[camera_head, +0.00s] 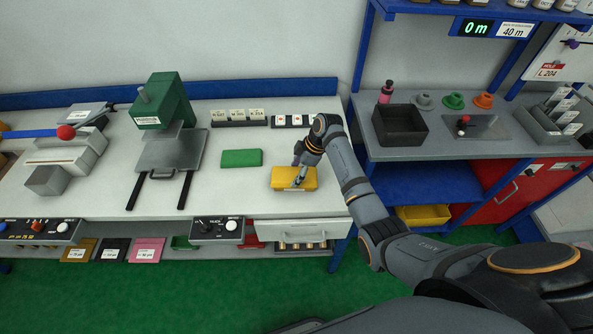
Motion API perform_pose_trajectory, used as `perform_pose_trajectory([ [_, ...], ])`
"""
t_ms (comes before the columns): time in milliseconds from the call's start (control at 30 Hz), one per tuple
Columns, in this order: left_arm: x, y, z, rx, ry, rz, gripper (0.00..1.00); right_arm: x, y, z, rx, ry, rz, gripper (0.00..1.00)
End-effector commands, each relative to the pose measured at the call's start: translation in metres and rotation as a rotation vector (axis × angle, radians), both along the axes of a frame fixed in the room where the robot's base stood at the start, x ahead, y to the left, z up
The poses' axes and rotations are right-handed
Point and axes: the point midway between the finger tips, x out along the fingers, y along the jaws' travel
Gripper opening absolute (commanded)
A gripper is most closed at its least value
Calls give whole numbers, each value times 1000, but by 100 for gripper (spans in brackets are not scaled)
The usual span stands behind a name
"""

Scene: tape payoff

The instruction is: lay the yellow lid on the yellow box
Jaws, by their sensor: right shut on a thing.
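My right gripper (299,182) reaches down from the right and is shut on the yellow lid (283,173). The lid is at the top of a yellow block shape near the front right of the white bench. The yellow box (294,188) seems to be directly beneath the lid, with little of it showing. I cannot tell whether the lid rests fully on the box or is a little above it. My fingers hide part of the lid. My left gripper is not in view.
A flat green box (241,158) lies left of the yellow one. A green press (163,103) with a grey plate stands further left. Label holders (239,118) line the back. A dark open tray (399,125) is on the right bench. Bare bench surrounds the yellow box.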

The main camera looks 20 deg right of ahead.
Motion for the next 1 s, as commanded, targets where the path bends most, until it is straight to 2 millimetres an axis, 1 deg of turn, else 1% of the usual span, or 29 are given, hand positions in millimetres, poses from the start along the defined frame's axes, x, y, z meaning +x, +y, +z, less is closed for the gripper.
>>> perform_pose_trajectory([
  [167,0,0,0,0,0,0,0,0,0,0,0,0,0,40],
  [200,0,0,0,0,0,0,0,0,0,0,0,0,0,73],
  [367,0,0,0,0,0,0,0,0,0,0,0,0,0,95],
  [667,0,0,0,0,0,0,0,0,0,0,0,0,0,95],
  [767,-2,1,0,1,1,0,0,0,-2,4,0,0,0,95],
  [867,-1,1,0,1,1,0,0,-1,-7,17,-1,-2,-2,95],
  [1000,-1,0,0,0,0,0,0,-6,-20,48,-2,-4,-2,95],
])
